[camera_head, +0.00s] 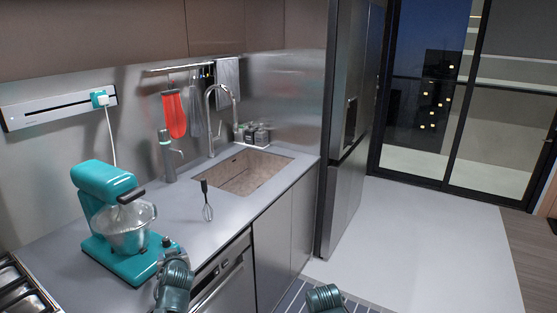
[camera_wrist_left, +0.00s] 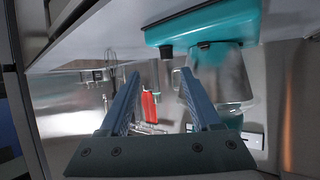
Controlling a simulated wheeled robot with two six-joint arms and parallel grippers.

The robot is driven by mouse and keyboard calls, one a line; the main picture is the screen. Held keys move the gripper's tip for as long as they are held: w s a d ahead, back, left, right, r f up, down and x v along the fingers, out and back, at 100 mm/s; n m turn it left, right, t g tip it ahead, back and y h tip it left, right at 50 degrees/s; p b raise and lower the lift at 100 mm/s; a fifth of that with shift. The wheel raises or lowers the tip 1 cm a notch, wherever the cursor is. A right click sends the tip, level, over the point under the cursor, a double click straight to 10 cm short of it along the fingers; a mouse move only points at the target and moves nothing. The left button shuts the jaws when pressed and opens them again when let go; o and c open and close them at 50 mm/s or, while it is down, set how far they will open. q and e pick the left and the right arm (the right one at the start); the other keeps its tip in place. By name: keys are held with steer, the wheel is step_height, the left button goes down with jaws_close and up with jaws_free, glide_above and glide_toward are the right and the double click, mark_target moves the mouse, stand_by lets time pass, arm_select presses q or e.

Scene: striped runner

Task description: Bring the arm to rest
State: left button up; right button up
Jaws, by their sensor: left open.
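My left gripper (camera_wrist_left: 160,74) shows in the left wrist view with its two fingers spread apart and nothing between them. In the head view, part of my left arm (camera_head: 175,283) is at the bottom, beside the counter's front edge and just right of the teal stand mixer (camera_head: 104,188). The mixer also shows in the left wrist view (camera_wrist_left: 205,28), beyond the fingers. Part of my right arm (camera_head: 325,298) is at the bottom of the head view, over the floor; its gripper is not visible.
The counter (camera_head: 187,219) holds a black-handled whisk (camera_head: 207,207) near the sink (camera_head: 247,171). A stove (camera_head: 22,287) is at the lower left. A striped runner (camera_head: 293,300) lies below the counter. The floor (camera_head: 420,235) at right is clear.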

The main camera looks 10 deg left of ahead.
arm_select(q)
steer(key=s+d+f+m+g+h, duration=0.25)
steer(key=d+f, duration=0.25)
steer(key=d, duration=0.5)
steer(key=s+d+f+m+g+h, duration=0.25)
steer(key=d+f, duration=0.25)
steer(key=d, duration=0.5)
steer(key=s+d+f+m+g, duration=0.2)
steer(key=s+d+m+g, duration=0.3)
steer(key=s+d, duration=0.8)
steer(key=shift+s+d+f+g+h, duration=0.15)
steer(key=shift+d+f+g+h, duration=0.1)
steer(key=shift+d+g+h, duration=0.3)
